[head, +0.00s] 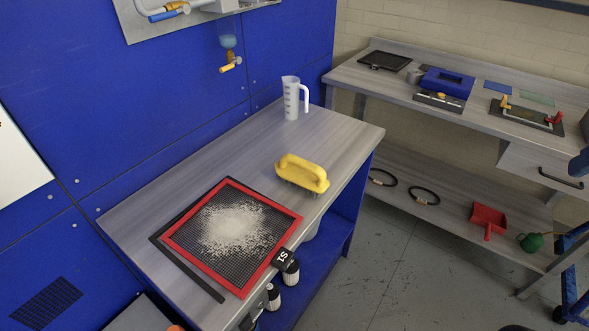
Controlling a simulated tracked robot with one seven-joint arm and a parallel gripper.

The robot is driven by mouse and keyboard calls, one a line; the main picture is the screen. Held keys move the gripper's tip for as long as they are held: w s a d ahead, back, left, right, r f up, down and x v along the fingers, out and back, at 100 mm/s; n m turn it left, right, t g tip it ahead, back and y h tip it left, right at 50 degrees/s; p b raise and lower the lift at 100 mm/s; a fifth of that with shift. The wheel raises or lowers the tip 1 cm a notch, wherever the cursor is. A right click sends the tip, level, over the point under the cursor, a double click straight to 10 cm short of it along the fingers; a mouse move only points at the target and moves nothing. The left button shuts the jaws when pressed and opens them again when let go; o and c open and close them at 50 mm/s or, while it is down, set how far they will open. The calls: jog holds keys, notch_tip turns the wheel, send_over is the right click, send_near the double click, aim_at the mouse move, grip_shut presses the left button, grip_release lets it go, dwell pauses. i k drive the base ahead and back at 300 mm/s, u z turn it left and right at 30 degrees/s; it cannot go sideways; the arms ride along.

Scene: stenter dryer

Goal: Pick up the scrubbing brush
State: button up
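The scrubbing brush (302,173) has a yellow body with a raised loop handle and dark bristles underneath. It rests bristles down on the grey worktop (345,131), near the right edge of the bench. Nothing covers it from above. My gripper is not in the head view, so its place relative to the brush does not show.
A red-framed mesh screen (267,195) with white granules lies just in front of the brush. A white measuring jug (291,98) stands behind it. Blue panels (165,105) rise along the left. A second bench (440,98) with tools stands at right; grey floor lies between.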

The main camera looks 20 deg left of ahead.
aim_at(292, 168)
jog(key=u, duration=1.7)
jog(key=k, duration=0.5)
jog(key=z, duration=0.05)
jog(key=i, duration=0.5)
jog(key=z, duration=0.2)
